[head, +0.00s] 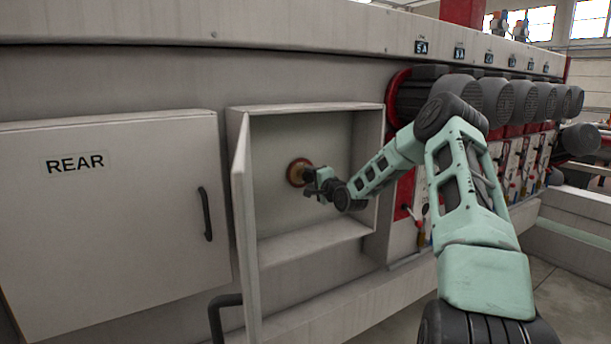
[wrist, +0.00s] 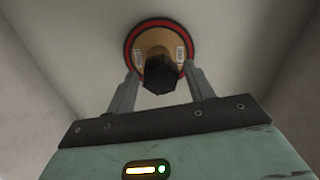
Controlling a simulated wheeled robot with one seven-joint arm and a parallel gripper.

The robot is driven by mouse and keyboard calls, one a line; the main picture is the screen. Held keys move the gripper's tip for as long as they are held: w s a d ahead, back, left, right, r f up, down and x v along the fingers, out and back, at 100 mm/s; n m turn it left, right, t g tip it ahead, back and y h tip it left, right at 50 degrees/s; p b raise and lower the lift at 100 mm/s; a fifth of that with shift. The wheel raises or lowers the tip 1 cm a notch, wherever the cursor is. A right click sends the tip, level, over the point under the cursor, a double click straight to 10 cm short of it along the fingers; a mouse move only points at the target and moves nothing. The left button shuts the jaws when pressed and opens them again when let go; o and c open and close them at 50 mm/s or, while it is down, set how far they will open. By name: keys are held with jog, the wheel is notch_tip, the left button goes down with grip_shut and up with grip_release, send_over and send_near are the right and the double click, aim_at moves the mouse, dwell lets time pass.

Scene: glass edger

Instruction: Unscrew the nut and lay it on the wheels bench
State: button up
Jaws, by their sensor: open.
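The nut (wrist: 161,74) is a dark, faceted piece in the middle of a tan wheel (wrist: 150,40) with a red and black rim. The wheel also shows in the head view (head: 296,172), on the back wall inside the open cabinet. My gripper (wrist: 160,82) is open, with one finger on each side of the nut. Whether the fingers touch the nut I cannot tell. In the head view my gripper (head: 312,182) is inside the cabinet in front of the wheel and hides the nut. The wheels bench is not recognizable in these views.
The cabinet's open door (head: 244,235) stands out at the left of the opening. Its bottom ledge (head: 315,240) and side walls surround my gripper. A closed door marked REAR (head: 110,200) is further left. Grey motors (head: 500,98) line the machine at the right.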

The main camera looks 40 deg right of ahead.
jog(key=c, duration=0.9)
jog(key=n+b, duration=0.2)
jog(key=shift+f+n+b, duration=0.25)
jog(key=shift+n+b, duration=0.05)
jog(key=shift+b, duration=0.05)
jog(key=n+b, duration=0.3)
jog(key=n, duration=0.1)
jog(key=shift+b, duration=0.4)
jog(key=n+b, duration=0.6)
jog(key=n, duration=0.1)
jog(key=shift+b, duration=0.3)
jog(key=n+b, duration=0.7)
jog(key=shift+n+b, duration=0.35)
jog(key=shift+n, duration=0.05)
jog(key=n+b, duration=0.3)
jog(key=n, duration=0.1)
jog(key=shift+b, duration=0.35)
jog(key=shift+s+r+n+b, duration=0.1)
jog(key=shift+r+n+b, duration=0.15)
jog(key=shift+n+b, duration=0.6)
